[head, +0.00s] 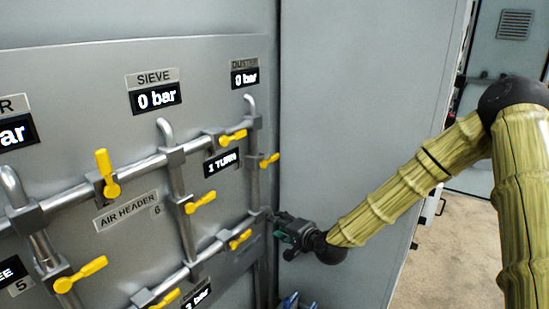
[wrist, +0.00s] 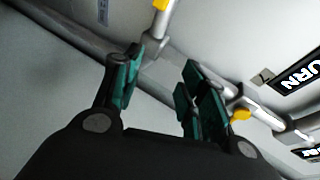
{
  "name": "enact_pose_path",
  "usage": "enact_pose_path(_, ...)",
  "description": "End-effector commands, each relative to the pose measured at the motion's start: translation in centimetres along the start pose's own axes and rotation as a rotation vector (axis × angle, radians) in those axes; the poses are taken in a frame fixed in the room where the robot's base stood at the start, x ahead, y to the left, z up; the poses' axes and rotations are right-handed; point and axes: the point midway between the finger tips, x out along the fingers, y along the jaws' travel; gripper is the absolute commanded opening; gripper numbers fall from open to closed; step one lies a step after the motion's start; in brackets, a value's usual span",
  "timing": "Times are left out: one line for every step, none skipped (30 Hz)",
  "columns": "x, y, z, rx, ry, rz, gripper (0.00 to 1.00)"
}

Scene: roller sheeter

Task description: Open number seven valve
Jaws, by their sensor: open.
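Yellow-handled valves sit on grey pipes across the panel. One yellow valve handle (head: 270,160) is on the rightmost pipe, under the DUSTER gauge (head: 244,74). My gripper (head: 282,228) is below that handle, near the lower right pipe junction. In the wrist view, my gripper (wrist: 157,82) is open, with green pads apart. A grey pipe and bracket (wrist: 153,45) lie beyond the gap. A yellow handle (wrist: 160,4) is at the top edge, another yellow handle (wrist: 240,114) right of the fingers.
The pipe numbered 6 (head: 176,180) and a valve above label 5 (head: 80,275) are further left. The SIEVE gauge (head: 155,96) reads 0 bar. A plain grey wall (head: 360,110) stands right of the panel. Open floor (head: 455,250) is at the right.

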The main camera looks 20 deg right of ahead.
Motion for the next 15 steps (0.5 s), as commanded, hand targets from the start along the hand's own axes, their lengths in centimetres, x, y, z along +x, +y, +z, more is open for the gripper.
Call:
enact_pose_path(-0.2,-3.6,-2.3,0.04,0.028,-0.064,0.42)
enact_pose_path(-0.3,-5.2,-3.5,0.062,0.04,-0.098,0.42)
enact_pose_path(-0.4,-7.2,-4.8,0.088,0.053,-0.138,0.42)
enact_pose_path(-0.6,-8.6,-5.7,0.106,0.062,-0.166,0.42)
enact_pose_path(-0.8,-9.8,-6.5,0.122,0.068,-0.192,0.42)
enact_pose_path(-1.0,-11.1,-7.5,0.141,0.077,-0.22,0.42)
enact_pose_path(-1.2,-12.0,-8.1,0.153,0.082,-0.239,0.42)
enact_pose_path(-1.3,-12.8,-8.6,0.163,0.086,-0.255,0.42)
enact_pose_path(-1.5,-13.5,-9.2,0.173,0.089,-0.273,0.42)
enact_pose_path(-1.6,-14.0,-9.5,0.18,0.092,-0.283,0.42)
enact_pose_path(-1.7,-14.3,-9.7,0.185,0.093,-0.291,0.42)
enact_pose_path(-1.7,-14.7,-10.0,0.19,0.095,-0.298,0.42)
enact_pose_path(-1.6,-14.9,-10.1,0.192,0.096,-0.302,0.42)
enact_pose_path(-1.5,-15.0,-10.2,0.193,0.096,-0.304,0.42)
enact_pose_path(-1.3,-15.2,-10.2,0.193,0.097,-0.304,0.42)
